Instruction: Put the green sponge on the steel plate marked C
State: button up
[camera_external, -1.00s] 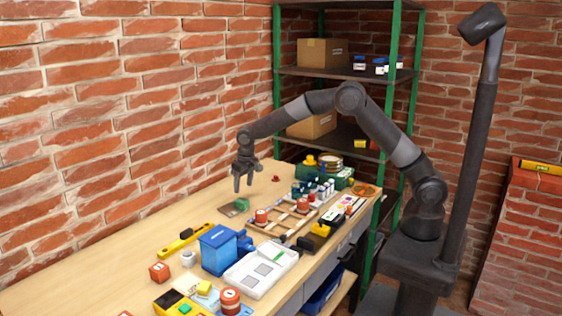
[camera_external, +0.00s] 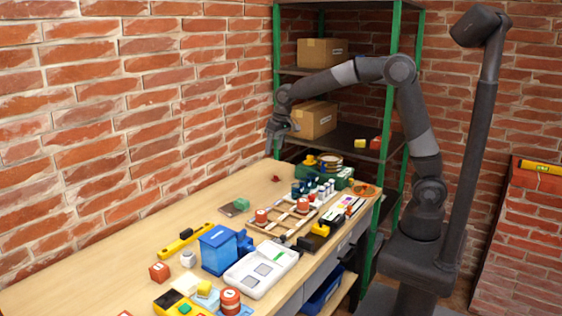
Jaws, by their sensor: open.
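The green sponge (camera_external: 241,203) is a small green block near the wall side of the wooden bench. It rests on or against the right end of a flat, dark grey-brown plate (camera_external: 229,211); any letter on that plate is too small to read. My gripper (camera_external: 271,143) is open and empty. It is raised above the far end of the bench, up and to the right of the sponge and clear of it.
A wooden rack (camera_external: 284,220) with red-topped weights lies right of the sponge. A blue vise-like block (camera_external: 219,250), a yellow level (camera_external: 185,240) and a white tray (camera_external: 260,268) stand nearer. Green-posted shelving (camera_external: 389,110) rises behind. The bench's left side is mostly clear.

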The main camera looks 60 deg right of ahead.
jog(key=s+d+r+t, duration=0.1)
jog(key=s+d+r, duration=0.35)
jog(key=s, duration=0.35)
jog(key=s+d+r, duration=0.3)
jog(key=s+d, duration=0.2)
jog(key=s, duration=0.4)
jog(key=s+d+f+t, duration=0.1)
jog(key=s+d+f, duration=0.1)
jog(key=s, duration=0.5)
jog(key=s+d+f, duration=0.1)
jog(key=s+d, duration=0.1)
jog(key=s, duration=0.6)
jog(key=shift+s+d+f+t, duration=0.25)
jog(key=shift+f+t, duration=0.15)
jog(key=shift+o, duration=0.3)
